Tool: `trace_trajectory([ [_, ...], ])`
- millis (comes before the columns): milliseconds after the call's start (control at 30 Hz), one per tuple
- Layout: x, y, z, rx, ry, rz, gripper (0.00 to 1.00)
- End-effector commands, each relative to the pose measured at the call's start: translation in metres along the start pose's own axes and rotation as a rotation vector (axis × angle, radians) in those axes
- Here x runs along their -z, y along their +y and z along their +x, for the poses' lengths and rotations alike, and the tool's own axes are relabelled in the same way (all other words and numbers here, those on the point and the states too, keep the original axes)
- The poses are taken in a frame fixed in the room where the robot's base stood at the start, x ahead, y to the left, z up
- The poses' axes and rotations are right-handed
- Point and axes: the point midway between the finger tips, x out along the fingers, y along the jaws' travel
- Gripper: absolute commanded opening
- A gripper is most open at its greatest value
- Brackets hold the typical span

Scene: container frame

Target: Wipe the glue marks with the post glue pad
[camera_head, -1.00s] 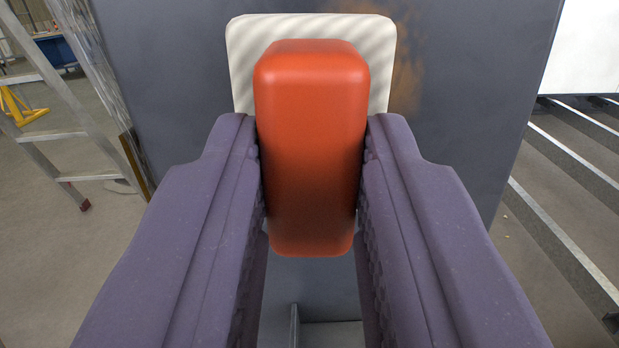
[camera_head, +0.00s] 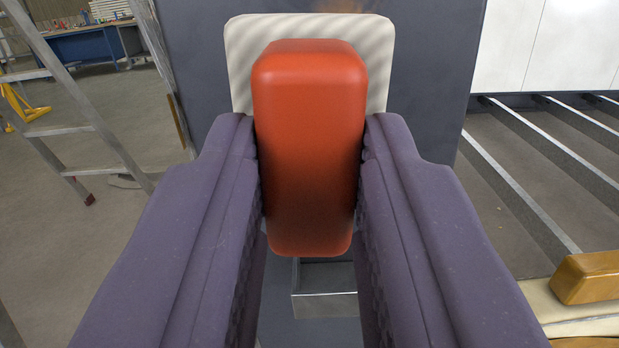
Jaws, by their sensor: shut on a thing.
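My gripper (camera_head: 310,190) is shut on the orange-red handle (camera_head: 310,130) of a pad. The pad's cream striped face plate (camera_head: 240,60) shows behind the handle, in front of a dark grey post (camera_head: 430,90). I cannot tell whether the pad touches the post. A brownish glue mark (camera_head: 335,6) shows at the top edge, just above the pad, mostly cut off by the frame or hidden. The rest of the post behind the pad and fingers is hidden.
A metal tray or bracket (camera_head: 325,303) is on the post below the handle. At lower right lies a cream pad with a yellow-brown handle (camera_head: 590,277). A ladder (camera_head: 85,110) stands left, with a blue workbench (camera_head: 85,45) behind. Metal rails (camera_head: 515,190) run at right.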

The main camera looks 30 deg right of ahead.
Motion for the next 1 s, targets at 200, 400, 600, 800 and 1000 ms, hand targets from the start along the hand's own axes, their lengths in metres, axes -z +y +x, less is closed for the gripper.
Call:
trace_trajectory([
  [200, 0.001, 0.000, -0.004, 0.000, 0.001, 0.001, 0.03],
  [400, 0.001, 0.000, -0.004, 0.000, 0.001, 0.000, 0.03],
  [600, 0.001, 0.000, -0.003, -0.001, 0.001, 0.000, 0.03],
  [800, 0.003, 0.000, 0.013, 0.000, 0.002, 0.001, 0.03],
  [1000, 0.005, -0.001, 0.039, 0.001, 0.002, 0.000, 0.03],
])
